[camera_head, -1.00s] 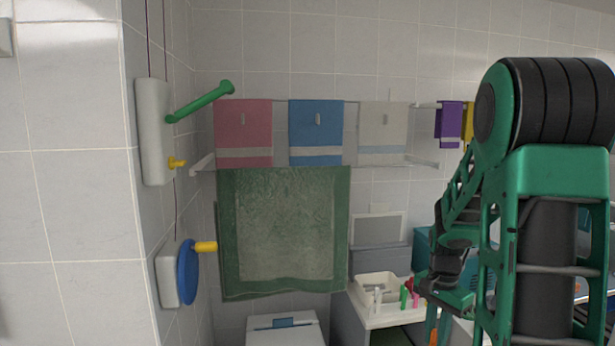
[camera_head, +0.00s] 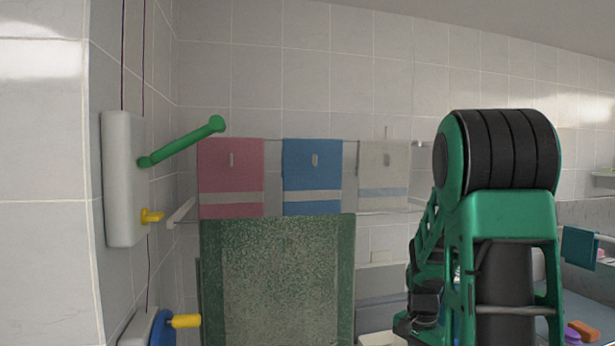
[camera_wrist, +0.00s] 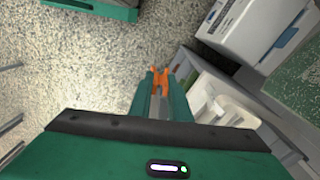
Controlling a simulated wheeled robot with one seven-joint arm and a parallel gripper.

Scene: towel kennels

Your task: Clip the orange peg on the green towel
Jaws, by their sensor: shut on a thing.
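The green towel (camera_head: 278,285) hangs below the row of small towels in the head view; its lower part is cut off by the frame. A speckled green patch with a darker edge, apparently the same towel (camera_wrist: 298,85), shows at the right of the wrist view. My gripper (camera_wrist: 159,80) is shut on the orange peg (camera_wrist: 160,74), which sticks out past the fingertips in the wrist view. The peg is apart from the towel, over the speckled floor. The fingertips are hidden or out of frame in the head view.
Pink (camera_head: 231,175), blue (camera_head: 312,175) and beige (camera_head: 383,172) towels hang on the rail above. A wall unit with a green lever (camera_head: 182,143) is at left. In the wrist view, a white box (camera_wrist: 245,35) and pale tray (camera_wrist: 215,105) lie right of my gripper.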

